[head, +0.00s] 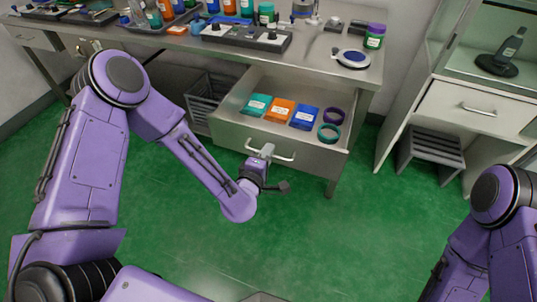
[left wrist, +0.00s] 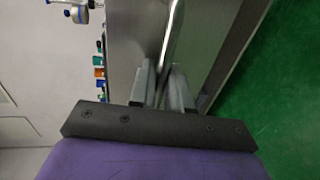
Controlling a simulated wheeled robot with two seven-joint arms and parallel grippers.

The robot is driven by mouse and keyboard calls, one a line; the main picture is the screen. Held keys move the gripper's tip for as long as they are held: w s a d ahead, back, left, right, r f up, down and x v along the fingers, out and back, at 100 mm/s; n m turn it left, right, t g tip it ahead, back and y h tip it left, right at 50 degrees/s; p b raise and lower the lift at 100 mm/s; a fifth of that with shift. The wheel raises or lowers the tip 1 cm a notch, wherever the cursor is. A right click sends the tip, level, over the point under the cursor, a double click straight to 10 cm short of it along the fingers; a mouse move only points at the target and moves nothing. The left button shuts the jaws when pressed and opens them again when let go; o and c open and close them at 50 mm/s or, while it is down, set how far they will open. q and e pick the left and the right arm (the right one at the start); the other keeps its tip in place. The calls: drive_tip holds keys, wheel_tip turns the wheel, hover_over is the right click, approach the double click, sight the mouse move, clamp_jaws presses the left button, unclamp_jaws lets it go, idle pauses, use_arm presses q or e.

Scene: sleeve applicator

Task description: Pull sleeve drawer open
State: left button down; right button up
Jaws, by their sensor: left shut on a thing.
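The sleeve drawer (head: 290,145) is a grey metal drawer under the bench, and it stands pulled out with its inside showing. It holds teal (head: 257,105), orange (head: 280,111) and blue (head: 304,118) packets and two rings, one purple (head: 334,116) and one teal (head: 329,132). My left gripper (head: 266,152) is at the left part of the bar handle (head: 284,158) on the drawer front. In the left wrist view its fingers (left wrist: 163,85) are closed around the handle bar (left wrist: 173,35). My right arm shows at the right edge, but its gripper is out of view.
The metal bench (head: 330,75) above carries bottles, a dark tray with parts (head: 245,38), a round dial (head: 353,58) and a green jar with a purple lid (head: 374,36). A white cabinet (head: 470,105) stands right. The green floor in front of the drawer is clear.

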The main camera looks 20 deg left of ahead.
use_arm(q)
drive_tip(key=c, duration=1.3)
unclamp_jaws()
drive_tip(key=shift+s, duration=0.1)
drive_tip(key=s, duration=0.3)
drive_tip(key=s+r, duration=0.1)
drive_tip(key=s, duration=0.2)
drive_tip(key=s+r+p, duration=0.1)
drive_tip(key=s, duration=0.3)
drive_tip(key=shift+a, duration=0.15)
